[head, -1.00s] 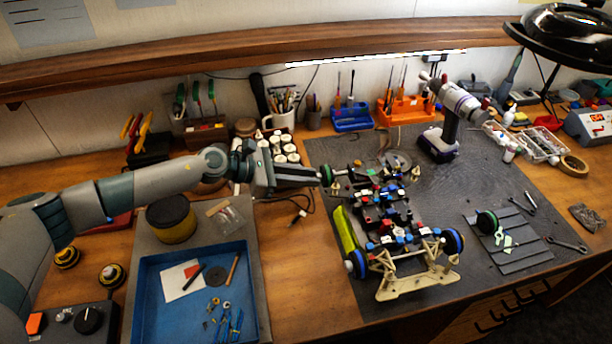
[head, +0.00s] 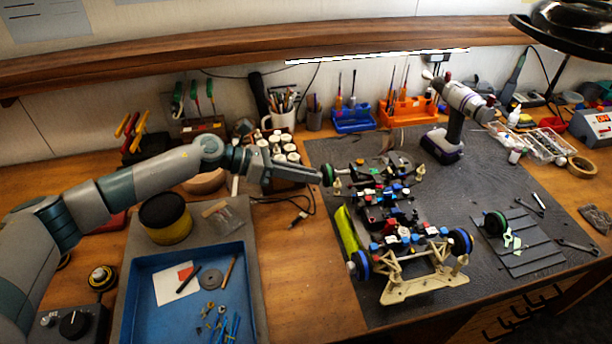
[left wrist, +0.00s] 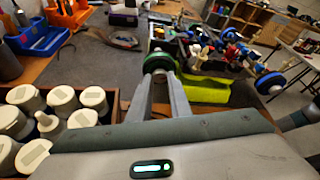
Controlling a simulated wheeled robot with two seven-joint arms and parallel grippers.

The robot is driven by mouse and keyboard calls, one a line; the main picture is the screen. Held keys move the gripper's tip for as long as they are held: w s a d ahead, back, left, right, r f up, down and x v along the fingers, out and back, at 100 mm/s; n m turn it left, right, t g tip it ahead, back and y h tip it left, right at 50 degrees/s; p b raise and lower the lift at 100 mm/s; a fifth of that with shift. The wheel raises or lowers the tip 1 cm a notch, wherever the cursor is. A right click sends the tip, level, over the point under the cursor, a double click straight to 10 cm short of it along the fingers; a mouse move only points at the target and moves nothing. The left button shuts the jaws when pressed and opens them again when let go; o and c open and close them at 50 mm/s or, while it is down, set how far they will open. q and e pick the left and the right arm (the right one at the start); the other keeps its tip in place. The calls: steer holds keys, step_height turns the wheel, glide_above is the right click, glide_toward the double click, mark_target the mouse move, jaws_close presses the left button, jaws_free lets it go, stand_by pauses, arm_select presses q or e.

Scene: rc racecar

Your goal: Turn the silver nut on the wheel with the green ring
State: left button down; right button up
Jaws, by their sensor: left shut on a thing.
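The race car chassis (head: 385,208) lies on the dark mat, its cream bumper toward me. Its far-left wheel with the green ring (head: 328,175) also shows in the left wrist view (left wrist: 159,63). My left gripper (head: 318,178) reaches this wheel from the left. In the left wrist view its two fingers (left wrist: 160,78) are closed in at the wheel's hub, on the silver nut, which the fingertips mostly hide. A second green-ringed wheel (head: 494,224) stands on a grey slatted plate at the right. My right gripper is not in view.
White-capped bottles (left wrist: 60,98) stand close beside my left gripper. A blue tray (head: 135,300) with small parts lies at the front left. A power drill (head: 455,120) stands behind the car.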

arm_select(q)
steer(key=c, duration=1.6)
jaws_free()
steer(key=shift+a, duration=0.1)
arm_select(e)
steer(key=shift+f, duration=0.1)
